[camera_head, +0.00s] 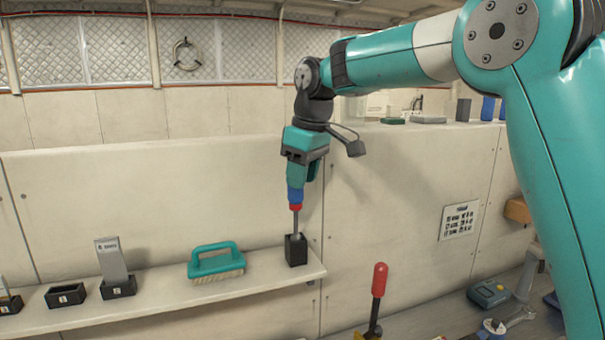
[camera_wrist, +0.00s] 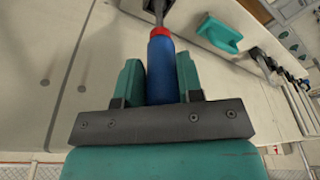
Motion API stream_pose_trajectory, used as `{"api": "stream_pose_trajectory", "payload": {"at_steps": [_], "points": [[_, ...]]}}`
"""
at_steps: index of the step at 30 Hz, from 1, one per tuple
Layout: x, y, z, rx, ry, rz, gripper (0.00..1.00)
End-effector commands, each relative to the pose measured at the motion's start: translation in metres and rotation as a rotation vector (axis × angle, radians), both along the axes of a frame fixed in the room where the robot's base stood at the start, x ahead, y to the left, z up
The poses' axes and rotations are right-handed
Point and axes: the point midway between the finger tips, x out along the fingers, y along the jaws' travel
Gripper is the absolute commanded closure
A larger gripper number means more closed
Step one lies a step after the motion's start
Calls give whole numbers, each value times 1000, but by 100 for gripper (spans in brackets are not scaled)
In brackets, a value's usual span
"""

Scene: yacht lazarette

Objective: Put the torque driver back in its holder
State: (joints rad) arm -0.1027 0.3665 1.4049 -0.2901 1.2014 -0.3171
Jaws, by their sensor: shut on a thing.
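The torque driver (camera_head: 295,199) has a blue handle, a red collar and a grey metal shaft. It hangs roughly upright, shaft down, and its handle also shows in the wrist view (camera_wrist: 161,75). My gripper (camera_head: 300,172) is shut on the blue handle, with one teal finger on each side in the wrist view (camera_wrist: 161,80). The holder (camera_head: 296,250) is a small black block at the right end of the shelf. The shaft's lower end meets the holder's top in the head view. I cannot tell how deep the tip sits inside.
The shelf (camera_head: 170,299) also carries a teal-handled brush (camera_head: 216,262) left of the holder, and black holders (camera_head: 118,288) further left, one with a grey plate. A red-handled tool (camera_head: 378,285) stands below right. The wall (camera_head: 150,200) rises close behind the shelf.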

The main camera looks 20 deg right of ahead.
Motion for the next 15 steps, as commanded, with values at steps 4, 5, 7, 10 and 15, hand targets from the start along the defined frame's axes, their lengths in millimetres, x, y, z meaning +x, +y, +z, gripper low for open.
{"api": "stream_pose_trajectory", "payload": {"at_steps": [4,5,7,10,15], "points": [[0,0,-4,1,-1,0,100],[0,0,-4,1,-1,0,100],[0,0,-6,1,-1,0,100],[0,0,-8,1,-1,0,100],[0,0,-11,1,-1,0,100]]}}
